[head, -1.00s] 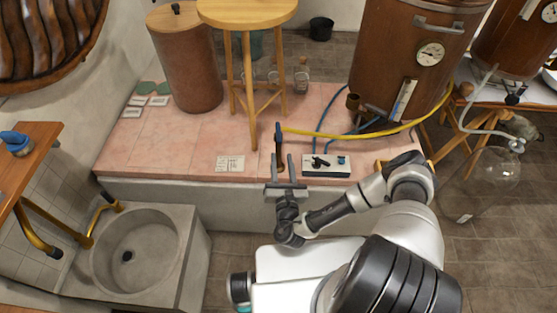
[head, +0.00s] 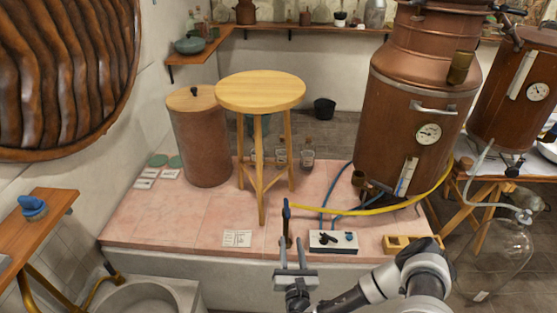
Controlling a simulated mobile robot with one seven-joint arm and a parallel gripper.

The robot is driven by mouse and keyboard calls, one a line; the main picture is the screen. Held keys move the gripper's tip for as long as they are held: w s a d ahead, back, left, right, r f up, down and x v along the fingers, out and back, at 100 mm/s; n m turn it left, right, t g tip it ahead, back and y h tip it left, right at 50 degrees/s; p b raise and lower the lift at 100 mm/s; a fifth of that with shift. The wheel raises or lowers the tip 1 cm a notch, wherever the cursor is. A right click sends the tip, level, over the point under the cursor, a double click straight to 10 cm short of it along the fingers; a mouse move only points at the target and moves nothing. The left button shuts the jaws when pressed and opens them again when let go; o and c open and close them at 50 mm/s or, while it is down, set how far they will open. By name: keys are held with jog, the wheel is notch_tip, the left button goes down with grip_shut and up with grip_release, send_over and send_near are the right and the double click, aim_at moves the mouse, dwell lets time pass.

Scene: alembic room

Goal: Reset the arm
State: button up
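My gripper (head: 295,256) is in the lower middle of the head view, just in front of the pink tiled platform (head: 190,222). Its two fingers point away from me and stand apart. A blue-topped upright handle or valve (head: 286,215) shows between or just behind the fingers; I cannot tell whether it touches them. Nothing is clearly held. My arm reaches in from the bottom right, bent at the elbow.
A wooden stool (head: 260,92) and a copper drum (head: 200,140) stand on the platform. A large copper still (head: 405,130), a yellow hose (head: 380,209) and a control box (head: 333,241) are to the right. A stone sink (head: 150,298) is lower left, a glass flask (head: 500,255) right.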

jog(key=a+r+n+g+y, duration=0.1)
jog(key=a+r+n+y, duration=0.25)
jog(key=r+y, duration=0.2)
jog(key=w+a+r+n+g+y, duration=0.1)
jog(key=a+r+n+y, duration=0.1)
jog(key=r+n+y, duration=0.4)
jog(key=a+r+n+g+y, duration=0.1)
jog(key=a+r+n+y, duration=0.25)
jog(key=r, duration=0.45)
jog(key=s+a+r+n+g+y, duration=0.3)
jog(key=s+a+r+n+g, duration=0.2)
jog(key=s+r+n+g, duration=0.65)
jog(key=s+d+r+n+g+h, duration=0.35)
jog(key=s+n+g+h, duration=0.25)
jog(key=s+n+h, duration=0.35)
jog(key=s+d+r+n+t+h, duration=0.2)
jog(key=d+r+t+h, duration=0.2)
jog(key=d, duration=0.4)
jog(key=s+d+r+n+t+h, duration=0.2)
jog(key=d+r+t+h, duration=0.2)
jog(key=d+r, duration=0.2)
jog(key=shift+d+r, duration=0.15)
jog(key=shift+d, duration=0.85)
jog(key=shift+h, duration=0.25)
